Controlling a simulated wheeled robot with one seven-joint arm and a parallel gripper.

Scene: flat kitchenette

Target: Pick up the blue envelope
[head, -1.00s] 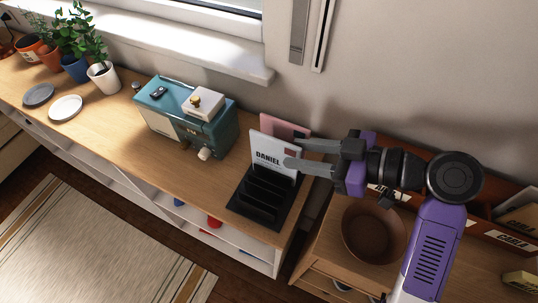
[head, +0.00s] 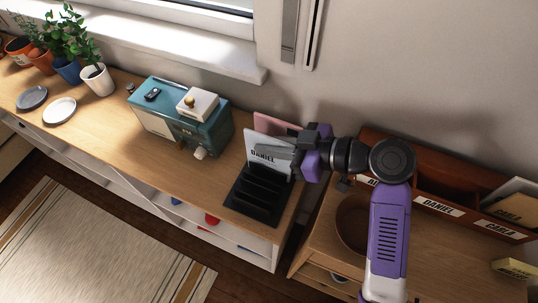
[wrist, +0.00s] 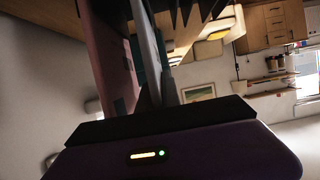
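A pale, whitish-blue envelope marked DANIEL (head: 254,146) stands upright in a black slotted rack (head: 252,212) on the wooden counter. It is the only bluish envelope I see in the rack. My gripper (head: 282,151) reaches in from the right at the envelope's upper part. One grey finger lies across its front; the other finger is hidden. In the wrist view, pale flat shapes stand close together above the gripper's dark front. I cannot tell whether the fingers press on the envelope. A pink envelope (head: 273,123) stands just behind and also shows in the wrist view (wrist: 108,50).
A teal toaster-like box (head: 205,128) stands left of the rack. Potted plants (head: 98,80) and two small plates (head: 59,111) are farther left. At right, a wooden sorter (head: 470,222) has labelled compartments beside a brown bowl (head: 352,225). The wall is close behind.

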